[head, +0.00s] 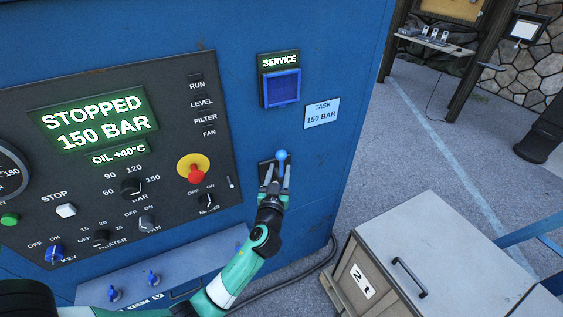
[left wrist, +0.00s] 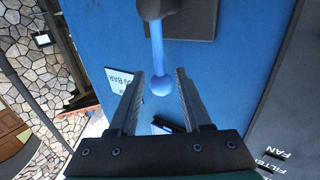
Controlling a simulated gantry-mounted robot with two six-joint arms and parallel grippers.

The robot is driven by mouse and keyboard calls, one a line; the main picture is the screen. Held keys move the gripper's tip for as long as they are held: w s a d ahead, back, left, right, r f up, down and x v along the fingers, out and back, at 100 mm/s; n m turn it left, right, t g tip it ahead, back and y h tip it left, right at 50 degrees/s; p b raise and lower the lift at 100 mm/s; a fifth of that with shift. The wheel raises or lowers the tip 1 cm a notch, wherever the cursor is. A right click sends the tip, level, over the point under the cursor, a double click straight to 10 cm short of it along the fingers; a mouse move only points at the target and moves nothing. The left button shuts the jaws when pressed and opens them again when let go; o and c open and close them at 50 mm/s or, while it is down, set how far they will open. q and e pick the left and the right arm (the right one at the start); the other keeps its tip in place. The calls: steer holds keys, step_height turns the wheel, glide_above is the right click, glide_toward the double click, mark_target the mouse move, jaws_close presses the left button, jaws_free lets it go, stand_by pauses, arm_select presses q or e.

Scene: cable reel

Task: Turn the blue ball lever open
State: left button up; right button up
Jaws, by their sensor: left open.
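The blue ball lever (head: 282,156) is on the blue cabinet, below the TASK 150 BAR label, on a dark mounting plate. In the head view its ball points up. In the left wrist view the lever (left wrist: 159,84) shows a blue rod with a ball end, joined to a dark pivot at the top. My left gripper (head: 275,176) is at the lever, its fingers pointing up toward the ball. In the left wrist view the open left gripper (left wrist: 158,88) has one finger on each side of the ball, with gaps on both sides. My right gripper is not in view.
The dark control panel (head: 222,118) with knobs and a red button lies left of the lever. A blue SERVICE window (head: 282,88) is above it. A grey-topped crate (head: 440,240) stands at the lower right. The floor (head: 390,150) right of the cabinet is clear.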

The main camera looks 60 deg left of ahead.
mark_target(281, 163)
arm_select(q)
steer(key=x, duration=0.4)
steer(key=shift+w+a, duration=0.15)
steer(key=shift+a, duration=0.1)
steer(key=shift+c, duration=0.2)
jaws_close()
stand_by(1.0)
